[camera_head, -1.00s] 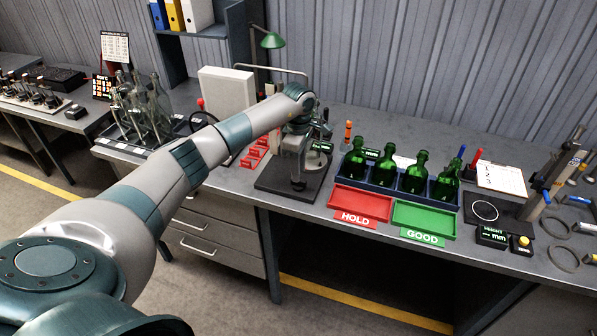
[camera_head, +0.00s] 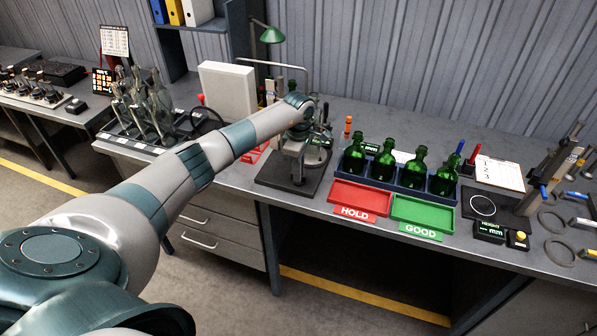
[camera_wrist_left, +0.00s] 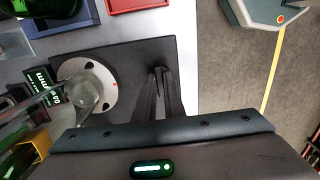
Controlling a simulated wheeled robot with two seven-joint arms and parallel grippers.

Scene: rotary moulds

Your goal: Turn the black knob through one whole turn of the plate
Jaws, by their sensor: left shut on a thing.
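The gauge stand has a black base (camera_head: 272,186) on the bench, left of the red HOLD tray. In the left wrist view its round pale plate (camera_wrist_left: 101,70) shows dark spots and a small red mark, with a clear glass piece (camera_wrist_left: 88,98) at its middle. My left gripper (camera_head: 298,179) points down over the base; its narrow dark fingers also show in the left wrist view (camera_wrist_left: 158,72), just right of the plate. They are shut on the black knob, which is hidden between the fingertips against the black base. My right gripper is out of view.
The red HOLD tray (camera_head: 333,196), green GOOD tray (camera_head: 396,208) and a dark rack (camera_head: 345,170) of green bottles stand close on the right. Clear bottles (camera_head: 140,105) stand left, beyond my arm. A white box (camera_head: 227,88) stands behind.

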